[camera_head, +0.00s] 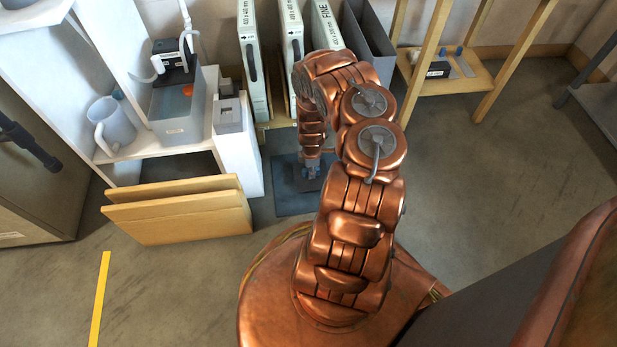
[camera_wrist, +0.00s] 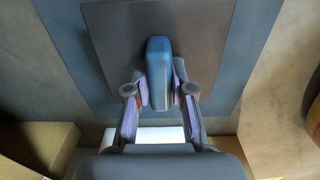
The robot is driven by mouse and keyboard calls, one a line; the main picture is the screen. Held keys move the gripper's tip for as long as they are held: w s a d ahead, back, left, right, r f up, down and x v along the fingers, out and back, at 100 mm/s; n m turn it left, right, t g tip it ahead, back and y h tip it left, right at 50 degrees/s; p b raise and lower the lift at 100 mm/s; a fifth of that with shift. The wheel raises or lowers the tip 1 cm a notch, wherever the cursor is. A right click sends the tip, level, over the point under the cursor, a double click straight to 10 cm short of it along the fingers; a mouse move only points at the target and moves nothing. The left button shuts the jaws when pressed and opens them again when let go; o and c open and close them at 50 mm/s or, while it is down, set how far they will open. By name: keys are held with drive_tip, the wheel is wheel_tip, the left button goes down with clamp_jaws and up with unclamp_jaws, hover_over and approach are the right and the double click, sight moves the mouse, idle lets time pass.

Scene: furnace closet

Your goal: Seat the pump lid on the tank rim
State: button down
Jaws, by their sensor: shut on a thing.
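The tank (camera_head: 177,118) is a grey open bin on the white shelf unit at the left, with an orange thing inside. A black pump part (camera_head: 174,62) with white pipes sits at its back end; I cannot tell how it rests on the rim. My gripper (camera_head: 311,172) is low over the floor, right of and apart from the tank. In the wrist view my gripper (camera_wrist: 160,92) is shut on a blue handle (camera_wrist: 159,58). The handle stands on a square dark plate (camera_wrist: 108,32), over a larger blue-grey mat (camera_wrist: 66,32).
A grey jug (camera_head: 110,125) stands left of the tank, and a small grey box (camera_head: 228,115) right of it. Tan panels (camera_head: 180,210) stand in front of the shelf. Upright filters (camera_head: 255,60) stand behind my arm. A wooden rack (camera_head: 455,78) is at the back right.

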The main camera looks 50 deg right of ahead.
drive_tip(key=shift+r+p, duration=2.05)
drive_tip(key=shift+p, duration=0.45)
